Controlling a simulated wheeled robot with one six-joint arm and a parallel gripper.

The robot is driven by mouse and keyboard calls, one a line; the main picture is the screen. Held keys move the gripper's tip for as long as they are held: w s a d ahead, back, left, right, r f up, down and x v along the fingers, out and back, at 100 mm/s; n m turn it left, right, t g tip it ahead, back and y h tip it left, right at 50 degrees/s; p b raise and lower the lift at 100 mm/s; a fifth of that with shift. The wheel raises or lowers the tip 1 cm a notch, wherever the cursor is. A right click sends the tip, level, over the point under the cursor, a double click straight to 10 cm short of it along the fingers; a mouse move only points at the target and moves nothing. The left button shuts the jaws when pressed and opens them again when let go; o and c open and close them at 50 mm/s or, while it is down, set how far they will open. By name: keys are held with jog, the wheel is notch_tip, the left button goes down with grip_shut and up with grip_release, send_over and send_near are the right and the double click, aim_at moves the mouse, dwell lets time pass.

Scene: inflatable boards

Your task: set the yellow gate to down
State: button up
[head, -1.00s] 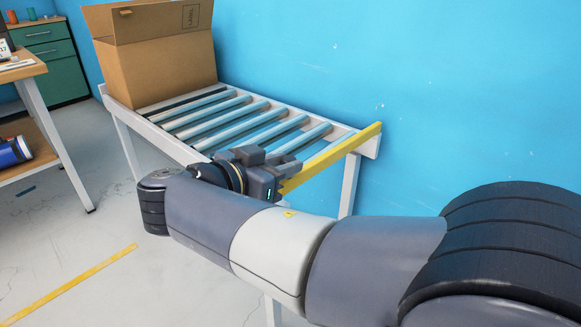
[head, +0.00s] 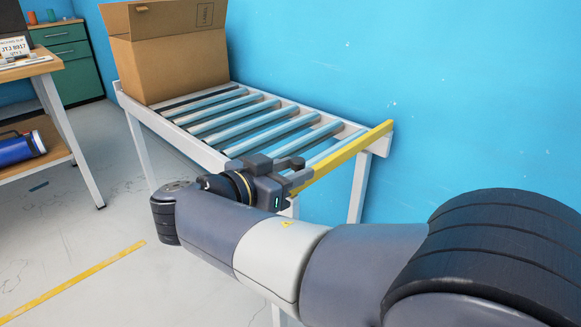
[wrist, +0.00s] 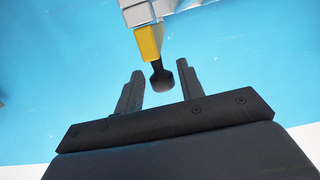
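The yellow gate (head: 345,152) is a long bar across the near right end of the roller conveyor (head: 243,128), level with or slightly above the frame. In the wrist view the yellow end of the gate (wrist: 148,42) carries a dark rounded knob (wrist: 161,78). My gripper (head: 297,170) is at the gate's near end and hides part of it. In the wrist view my gripper's two fingers (wrist: 158,84) stand apart, with the knob in the gap between them. I see a gap on each side of the knob.
An open cardboard box (head: 170,52) stands on the far end of the conveyor. A blue wall (head: 450,80) runs close behind it. A wooden bench (head: 50,70) with a blue cylinder (head: 18,149) on its lower shelf is at the left.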

jog(key=shift+o, duration=0.8)
jog(key=shift+r, duration=0.1)
jog(key=shift+r, duration=0.1)
jog(key=shift+s+a, duration=0.1)
jog(key=shift+a, duration=0.05)
jog(key=p+v, duration=0.3)
jog(key=v, duration=0.7)
jog(key=shift+s+a, duration=0.15)
